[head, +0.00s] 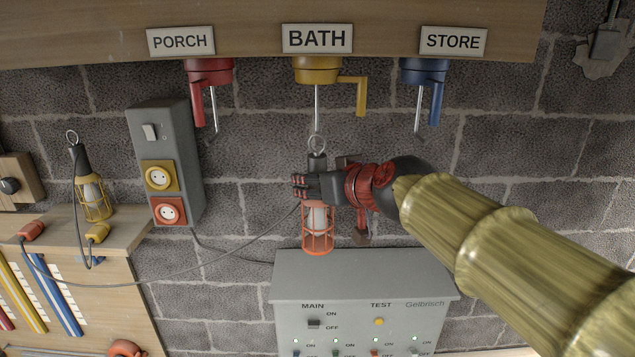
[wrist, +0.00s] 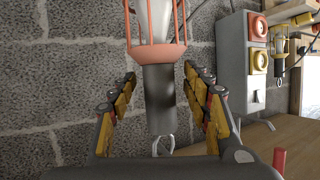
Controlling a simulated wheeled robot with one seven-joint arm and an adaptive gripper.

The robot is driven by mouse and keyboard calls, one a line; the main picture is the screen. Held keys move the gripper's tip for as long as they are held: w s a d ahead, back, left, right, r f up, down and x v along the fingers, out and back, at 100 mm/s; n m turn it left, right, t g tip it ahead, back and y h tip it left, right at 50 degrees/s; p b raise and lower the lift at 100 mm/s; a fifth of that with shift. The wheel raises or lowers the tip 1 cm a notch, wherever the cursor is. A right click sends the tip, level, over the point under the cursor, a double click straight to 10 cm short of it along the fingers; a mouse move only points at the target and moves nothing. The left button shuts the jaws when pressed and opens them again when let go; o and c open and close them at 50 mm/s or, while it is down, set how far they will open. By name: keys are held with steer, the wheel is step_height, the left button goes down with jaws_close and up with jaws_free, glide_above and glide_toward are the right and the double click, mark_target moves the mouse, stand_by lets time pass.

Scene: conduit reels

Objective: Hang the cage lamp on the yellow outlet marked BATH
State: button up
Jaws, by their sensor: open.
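The orange cage lamp (head: 317,236) is upright below the yellow outlet (head: 317,70) under the BATH sign (head: 317,39). Its top ring (head: 316,145) is at the lower end of the outlet's metal hook (head: 317,108); I cannot tell for sure whether it is threaded on. My gripper (head: 306,187) is around the lamp's dark handle from the right. In the wrist view the handle (wrist: 160,98) stands between the open fingers, with gaps on both sides. The fingers hide part of the handle in the head view.
The red PORCH outlet (head: 208,73) and blue STORE outlet (head: 424,75) flank it. A yellow cage lamp (head: 94,197) stands on the left shelf beside a grey socket box (head: 167,160). A grey switch panel (head: 362,290) lies below. A cord runs behind the lamp.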

steer(key=v, duration=1.1)
steer(key=s+d+f+m+g+h+b, duration=0.1)
steer(key=s+d+f+b, duration=0.3)
steer(key=f, duration=1.4)
steer(key=s+d+f+m+g+h+b, duration=0.1)
steer(key=s+d+f+g+h+b, duration=0.1)
steer(key=s+f+b, duration=0.8)
steer(key=s+d+f+m+g+h+b, duration=0.2)
steer(key=f+b, duration=0.9)
steer(key=f, duration=1.4)
steer(key=s+d+g, duration=0.2)
steer(key=s+d, duration=0.2)
steer(key=s, duration=0.1)
steer(key=shift+d+f+b, duration=0.2)
steer(key=shift+f+b, duration=0.1)
steer(key=shift+f, duration=0.1)
steer(key=shift+c, duration=0.8)
